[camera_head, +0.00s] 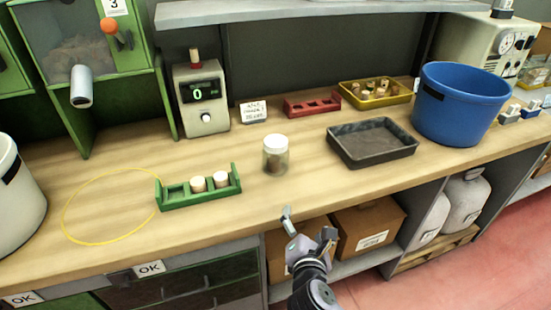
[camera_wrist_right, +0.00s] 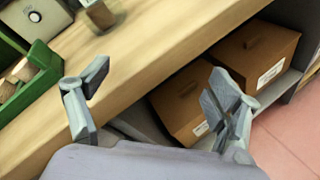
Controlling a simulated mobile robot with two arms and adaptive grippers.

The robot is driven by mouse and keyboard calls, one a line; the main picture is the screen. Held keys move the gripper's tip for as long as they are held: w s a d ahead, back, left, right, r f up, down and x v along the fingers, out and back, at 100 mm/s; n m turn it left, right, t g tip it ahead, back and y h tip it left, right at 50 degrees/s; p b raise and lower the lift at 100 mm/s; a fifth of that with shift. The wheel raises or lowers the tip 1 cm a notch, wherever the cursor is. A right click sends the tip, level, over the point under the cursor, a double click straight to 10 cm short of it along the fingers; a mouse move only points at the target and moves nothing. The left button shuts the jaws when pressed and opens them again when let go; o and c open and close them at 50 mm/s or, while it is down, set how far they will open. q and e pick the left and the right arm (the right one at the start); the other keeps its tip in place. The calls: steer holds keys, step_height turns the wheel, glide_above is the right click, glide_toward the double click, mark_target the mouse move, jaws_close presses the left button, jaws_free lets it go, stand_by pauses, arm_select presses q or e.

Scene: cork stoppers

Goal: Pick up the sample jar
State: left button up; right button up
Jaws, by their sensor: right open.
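The sample jar (camera_head: 276,157) is a clear jar with a white lid and brown contents. It stands upright on the wooden bench, right of the green rack. Its lower part also shows at the top of the right wrist view (camera_wrist_right: 100,17). My right gripper (camera_head: 307,226) is in front of the bench's front edge, nearer to me than the jar and apart from it. Its fingers are spread and empty, as the right wrist view also shows (camera_wrist_right: 157,78). My left gripper is not in view.
A green rack (camera_head: 172,200) holds two corks left of the jar. A dark tray (camera_head: 345,152) and blue bucket (camera_head: 440,115) stand to the right. A red rack (camera_head: 312,105) is behind. Cardboard boxes (camera_head: 370,228) sit on a shelf below. Bench between jar and front edge is clear.

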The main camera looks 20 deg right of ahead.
mark_target(277, 162)
steer(key=w+a+r+n+t, duration=0.1)
steer(key=n, duration=0.1)
steer(key=w+a+r+n+t, duration=0.1)
steer(key=a+r+n, duration=0.1)
steer(key=n, duration=0.1)
steer(key=w+a+r+n+t, duration=0.1)
steer(key=r+n, duration=0.1)
steer(key=n, duration=0.1)
steer(key=shift+w+a+r, duration=0.15)
steer(key=shift+w+r, duration=0.05)
steer(key=shift+r, duration=0.05)
steer(key=shift+w+a+r+n+t+y, duration=0.2)
steer(key=shift+w+n+t+y, duration=0.1)
steer(key=shift+t+y, duration=0.1)
steer(key=x, duration=1.2)
steer(key=shift+w+d+p, duration=0.1)
steer(key=shift+w+p, duration=0.15)
steer(key=shift+p, duration=0.1)
steer(key=x, duration=0.4)
steer(key=shift+w+f, duration=0.15)
steer(key=shift+w, duration=0.15)
steer(key=shift+s, duration=0.1)
steer(key=c, duration=1.3)
steer(key=shift+c, duration=0.7)
steer(key=shift+r, duration=0.2)
